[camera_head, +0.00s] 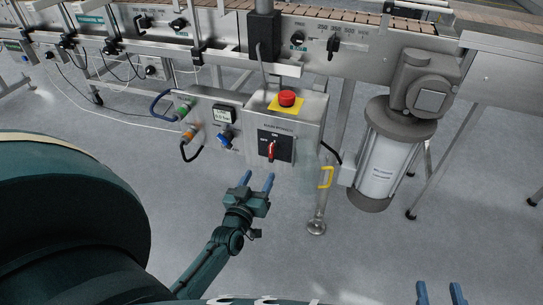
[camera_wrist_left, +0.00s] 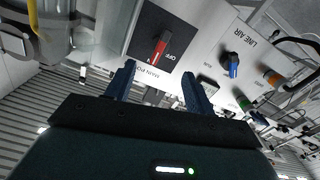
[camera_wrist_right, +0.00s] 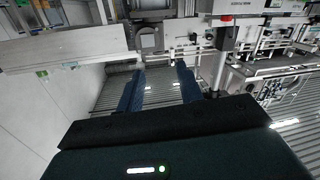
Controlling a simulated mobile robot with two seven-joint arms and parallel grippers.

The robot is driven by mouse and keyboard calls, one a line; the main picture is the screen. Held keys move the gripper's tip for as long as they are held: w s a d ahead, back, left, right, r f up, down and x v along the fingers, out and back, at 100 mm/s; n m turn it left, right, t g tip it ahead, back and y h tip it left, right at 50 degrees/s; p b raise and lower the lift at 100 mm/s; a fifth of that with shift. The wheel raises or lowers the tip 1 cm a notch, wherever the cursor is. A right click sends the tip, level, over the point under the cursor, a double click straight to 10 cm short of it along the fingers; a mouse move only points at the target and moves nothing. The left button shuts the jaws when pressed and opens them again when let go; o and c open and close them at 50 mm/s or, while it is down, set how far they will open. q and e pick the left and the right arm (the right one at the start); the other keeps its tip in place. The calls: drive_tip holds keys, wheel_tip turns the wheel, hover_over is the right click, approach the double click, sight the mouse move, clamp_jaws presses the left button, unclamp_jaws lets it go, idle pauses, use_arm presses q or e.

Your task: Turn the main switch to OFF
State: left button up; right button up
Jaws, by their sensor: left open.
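The main switch has a red handle (camera_head: 271,150) on a black plate, on the front of a grey control box (camera_head: 313,110). In the head view the handle stands about upright, with ON lettered above it and smaller lettering to its left. In the left wrist view the red handle (camera_wrist_left: 160,47) lies just beyond the fingertips, beside the word OFF. My left gripper (camera_head: 257,180) is open and empty, in front of and below the switch, apart from it. My right gripper (camera_head: 438,287) is open and empty at the bottom right, far from the box; it also shows in the right wrist view (camera_wrist_right: 161,72).
A red emergency button (camera_head: 287,98) on a yellow base sits on top of the box. A blue knob (camera_head: 225,138), a small display (camera_head: 223,114) and hoses are left of the switch. A yellow handle (camera_head: 326,177) and a motor (camera_head: 384,150) stand to the right. The floor in front is clear.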

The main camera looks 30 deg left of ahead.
sight(270, 155)
use_arm(q)
drive_tip(key=b+x, duration=0.2)
drive_tip(key=x, duration=0.7)
drive_tip(key=shift+w+f+b, duration=0.1)
drive_tip(key=shift+w+b, duration=0.15)
drive_tip(key=shift+b, duration=0.15)
drive_tip(key=shift+w+a, duration=0.1)
drive_tip(key=shift+w, duration=0.4)
use_arm(e)
drive_tip(key=shift+s+a+n+t+y, duration=0.2)
drive_tip(key=shift+a+n+t+y, duration=0.45)
drive_tip(key=shift+y, duration=0.35)
use_arm(q)
drive_tip(key=c, duration=1)
